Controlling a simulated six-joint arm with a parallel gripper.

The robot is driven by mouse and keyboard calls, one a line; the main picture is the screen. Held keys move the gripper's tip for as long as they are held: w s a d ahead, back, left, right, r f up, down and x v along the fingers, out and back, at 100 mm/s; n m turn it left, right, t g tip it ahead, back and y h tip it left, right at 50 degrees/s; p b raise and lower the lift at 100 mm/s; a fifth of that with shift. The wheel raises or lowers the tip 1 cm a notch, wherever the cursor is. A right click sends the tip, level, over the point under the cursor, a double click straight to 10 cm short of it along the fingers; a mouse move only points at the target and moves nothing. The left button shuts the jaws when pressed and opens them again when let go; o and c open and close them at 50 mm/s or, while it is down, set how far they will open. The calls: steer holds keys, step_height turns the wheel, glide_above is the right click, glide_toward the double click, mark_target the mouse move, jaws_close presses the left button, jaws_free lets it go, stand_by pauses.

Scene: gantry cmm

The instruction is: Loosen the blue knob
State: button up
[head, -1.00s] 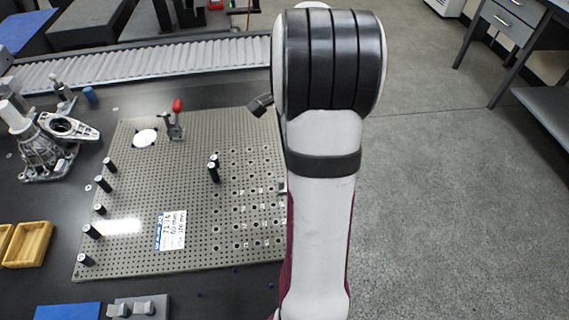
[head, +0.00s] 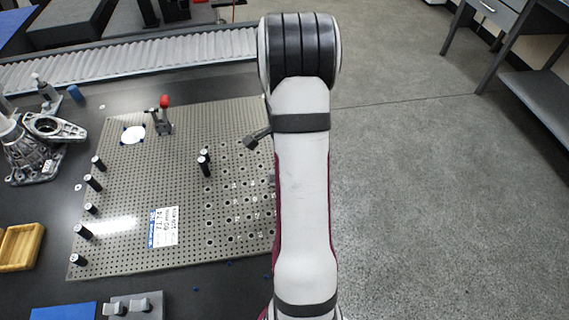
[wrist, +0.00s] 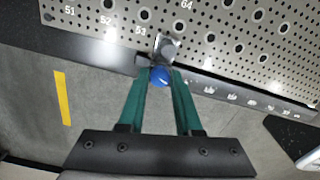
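The blue knob (wrist: 159,75) shows in the wrist view, on a small metal bracket (wrist: 167,46) at the edge of the perforated plate (wrist: 235,45). My gripper (wrist: 159,72) has two green fingers, one on each side of the knob. The fingers look open, with a narrow gap to the knob; contact is not clear. In the head view my arm covers the fingers and the knob. The perforated plate (head: 140,190) lies on the dark table there, with its right edge beside my arm.
A red-handled clamp (head: 164,115) and several black pins (head: 204,162) stand on the plate. A metal casting (head: 35,150) and a yellow tray (head: 20,247) are at the left. A roller conveyor (head: 130,62) runs behind. Open floor (head: 430,200) lies to the right.

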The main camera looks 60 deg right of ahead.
jaws_close()
steer(key=shift+n, duration=0.3)
steer(key=n, duration=0.3)
steer(key=shift+n, duration=1.8)
steer(key=o, duration=0.6)
jaws_free()
steer(key=shift+c, duration=0.2)
